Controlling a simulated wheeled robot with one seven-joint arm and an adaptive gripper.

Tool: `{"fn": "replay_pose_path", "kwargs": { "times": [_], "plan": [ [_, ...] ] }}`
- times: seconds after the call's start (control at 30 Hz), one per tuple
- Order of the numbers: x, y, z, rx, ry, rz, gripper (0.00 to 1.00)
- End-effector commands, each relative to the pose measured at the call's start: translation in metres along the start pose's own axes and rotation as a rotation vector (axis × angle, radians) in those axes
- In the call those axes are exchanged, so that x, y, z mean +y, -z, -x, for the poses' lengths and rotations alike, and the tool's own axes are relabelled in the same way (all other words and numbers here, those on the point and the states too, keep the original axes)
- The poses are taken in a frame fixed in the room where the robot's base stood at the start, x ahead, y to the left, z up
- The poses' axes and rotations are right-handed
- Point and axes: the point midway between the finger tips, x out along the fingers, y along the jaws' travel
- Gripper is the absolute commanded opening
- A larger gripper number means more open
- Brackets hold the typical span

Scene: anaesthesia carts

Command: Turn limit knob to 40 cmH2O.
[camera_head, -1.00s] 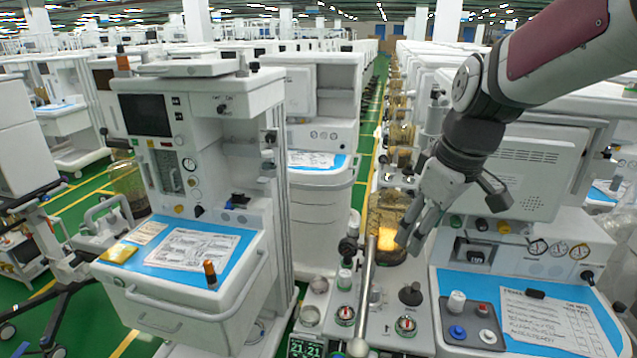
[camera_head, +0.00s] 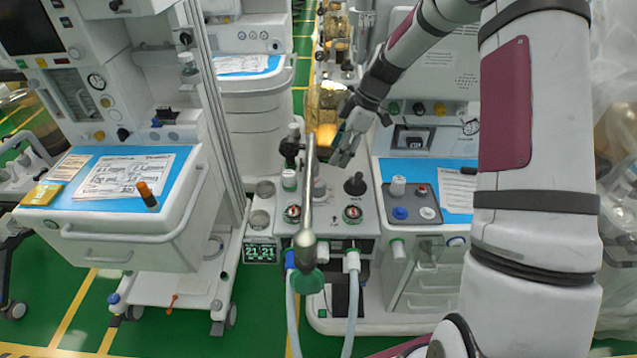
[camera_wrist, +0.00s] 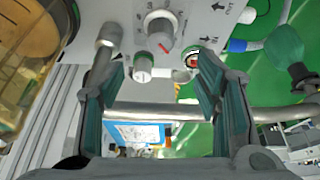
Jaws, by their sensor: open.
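The limit knob appears to be the pale round knob with a red pointer and a printed scale around it (camera_wrist: 160,28), at the top middle of the wrist view. Its scale numbers are too small to read. In the head view it seems to be the grey knob (camera_head: 319,190) on the cart's top panel, partly behind a metal rod. My gripper (camera_head: 342,157) is above the panel, up and to the right of that knob. In the wrist view, my gripper (camera_wrist: 160,88) is open with nothing held, and the knob lies beyond its fingertips, not between them.
A metal rod (camera_head: 307,195) with a ball end rises in front of the panel and crosses the wrist view behind my fingers. A black knob (camera_head: 354,184), red-centred dials (camera_head: 352,213) and a glass canister (camera_head: 325,110) stand close by.

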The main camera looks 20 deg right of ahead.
Motion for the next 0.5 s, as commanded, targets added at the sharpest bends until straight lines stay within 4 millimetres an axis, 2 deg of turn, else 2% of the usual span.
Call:
{"fn": "replay_pose_path", "kwargs": {
  "times": [0.17,0.5],
  "plan": [
    [-0.003,0.000,-0.027,-0.001,0.006,-0.001,0.58],
    [-0.003,0.000,-0.093,-0.001,0.005,-0.003,0.58]
  ]
}}
